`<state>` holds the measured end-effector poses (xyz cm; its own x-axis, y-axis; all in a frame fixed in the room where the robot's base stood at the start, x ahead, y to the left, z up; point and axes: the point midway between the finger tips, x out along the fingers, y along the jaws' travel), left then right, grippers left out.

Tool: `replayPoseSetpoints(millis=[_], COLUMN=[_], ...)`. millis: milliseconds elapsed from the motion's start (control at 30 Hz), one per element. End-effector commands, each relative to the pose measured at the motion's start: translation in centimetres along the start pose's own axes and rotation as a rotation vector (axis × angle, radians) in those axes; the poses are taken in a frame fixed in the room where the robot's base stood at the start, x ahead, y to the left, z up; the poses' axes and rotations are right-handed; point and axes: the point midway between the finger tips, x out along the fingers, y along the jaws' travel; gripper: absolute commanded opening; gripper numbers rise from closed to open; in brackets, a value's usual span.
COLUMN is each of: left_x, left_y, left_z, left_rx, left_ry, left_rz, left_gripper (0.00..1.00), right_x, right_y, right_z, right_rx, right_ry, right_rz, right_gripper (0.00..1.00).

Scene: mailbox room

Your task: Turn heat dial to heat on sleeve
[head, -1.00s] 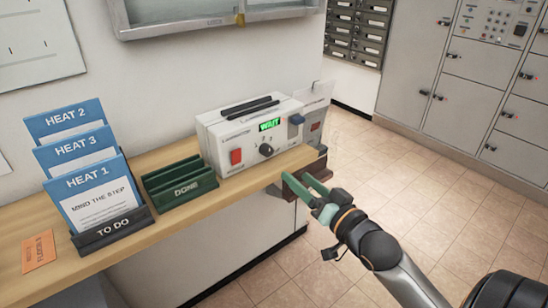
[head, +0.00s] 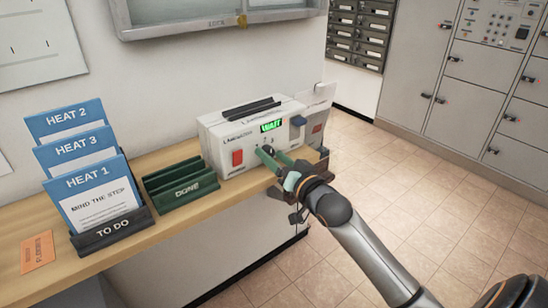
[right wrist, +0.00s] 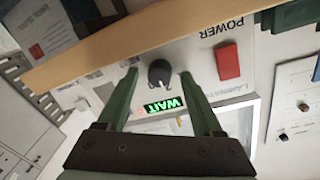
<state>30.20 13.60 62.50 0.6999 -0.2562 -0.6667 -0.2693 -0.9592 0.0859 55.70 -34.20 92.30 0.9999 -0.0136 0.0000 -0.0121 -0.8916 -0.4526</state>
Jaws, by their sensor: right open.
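A white laminator (head: 218,138) stands on the wooden shelf, with a green WAIT display (head: 271,125) lit. Its dark heat dial (right wrist: 160,73) shows in the right wrist view; in the head view my fingers mostly hide it. My right gripper (head: 268,155) is open in front of the panel. In the right wrist view its green fingers (right wrist: 158,76) lie one on each side of the dial; I cannot tell whether they touch it. Blue sleeves marked HEAT 1 (head: 86,180), HEAT 3 (head: 76,149) and HEAT 2 (head: 65,119) stand in the TO DO rack (head: 114,233). My left gripper is not in view.
A green DONE rack (head: 190,190) stands left of the laminator. An orange card (head: 37,252) lies on the shelf (head: 165,222). The tiled floor at right is clear.

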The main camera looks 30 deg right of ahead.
Motion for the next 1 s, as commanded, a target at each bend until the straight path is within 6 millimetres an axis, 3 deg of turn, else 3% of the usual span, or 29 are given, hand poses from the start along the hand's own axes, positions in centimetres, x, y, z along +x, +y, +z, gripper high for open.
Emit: replayPoseSetpoints(millis=[233, 800, 1000], left_x=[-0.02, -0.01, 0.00], left_y=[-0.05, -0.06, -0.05], left_z=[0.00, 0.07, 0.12], left_rx=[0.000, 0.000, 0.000], left_ry=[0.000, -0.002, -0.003], left_rz=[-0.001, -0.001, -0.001], left_gripper=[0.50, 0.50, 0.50], right_x=[0.03, 0.01, 0.01], right_y=[0.02, 0.02, 0.02], right_z=[0.01, 0.02, 0.03], right_rx=[0.000, 0.000, 0.000], right_ry=[0.000, 0.000, 0.000], right_rz=[0.000, 0.000, 0.000], right_gripper=[0.67, 0.02, 0.00])
